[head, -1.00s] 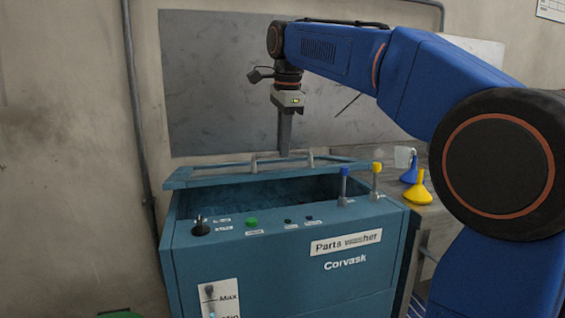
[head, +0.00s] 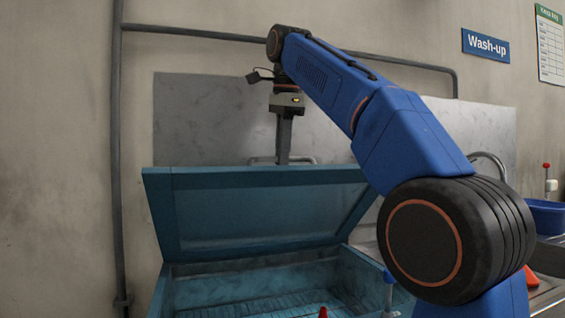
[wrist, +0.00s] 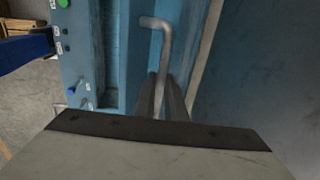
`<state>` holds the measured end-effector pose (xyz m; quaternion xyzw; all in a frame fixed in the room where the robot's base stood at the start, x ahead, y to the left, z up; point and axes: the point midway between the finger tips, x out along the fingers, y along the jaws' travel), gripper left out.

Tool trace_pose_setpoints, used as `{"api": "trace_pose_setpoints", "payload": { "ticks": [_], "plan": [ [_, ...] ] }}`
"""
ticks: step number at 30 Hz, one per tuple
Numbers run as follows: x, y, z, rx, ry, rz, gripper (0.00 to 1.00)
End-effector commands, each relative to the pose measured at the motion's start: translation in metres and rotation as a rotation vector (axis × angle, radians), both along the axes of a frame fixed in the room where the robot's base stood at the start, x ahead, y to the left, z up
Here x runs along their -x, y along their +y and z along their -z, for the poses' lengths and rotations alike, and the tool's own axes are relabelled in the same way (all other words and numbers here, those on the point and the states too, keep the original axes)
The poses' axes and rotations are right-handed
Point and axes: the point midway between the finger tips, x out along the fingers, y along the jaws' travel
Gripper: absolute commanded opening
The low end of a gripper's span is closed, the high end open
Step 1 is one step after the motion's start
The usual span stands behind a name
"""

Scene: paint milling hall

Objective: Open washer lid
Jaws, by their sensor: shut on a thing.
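The blue washer lid (head: 255,212) stands tilted up and back in the head view, hinged behind the open tub. A grey bar handle (head: 315,160) runs along the lid's raised edge and also shows in the wrist view (wrist: 164,45). My gripper (head: 283,158) is at the lid's top edge, pointing down, shut on this handle. In the wrist view its dark fingers (wrist: 161,95) close around the bar. The blue parts washer (head: 165,295) shows its tub interior below the lid. Its front panel is out of the head view.
A metal splash panel (head: 210,110) is on the wall behind the lid. A pipe (head: 117,200) runs down the wall at left. At right are a faucet (head: 490,158), a blue basin (head: 546,215) and an orange object (head: 531,278).

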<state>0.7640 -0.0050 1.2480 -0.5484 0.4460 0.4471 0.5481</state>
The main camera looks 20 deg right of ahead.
Motion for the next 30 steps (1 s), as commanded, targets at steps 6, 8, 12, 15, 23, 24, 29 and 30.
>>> {"api": "trace_pose_setpoints", "payload": {
  "ticks": [6,8,12,15,23,24,29,30],
  "plan": [
    [-0.0041,0.0004,0.0026,0.001,0.006,0.001,0.0],
    [-0.0041,0.0004,0.0026,0.001,0.007,0.001,0.0],
    [-0.004,0.0004,0.0027,0.001,0.007,0.0,0.0],
    [-0.0036,0.0004,0.0024,0.001,0.007,0.0,0.29],
    [-0.0013,0.0002,0.0003,0.0,0.003,0.0,0.29],
    [-0.001,0.0002,0.0004,0.0,0.003,0.0,0.29],
    [0.0004,0.0001,0.0047,0.0,0.004,0.0,0.29],
    [0.0008,0.0001,0.0071,0.0,0.005,0.0,0.29]
  ]
}}
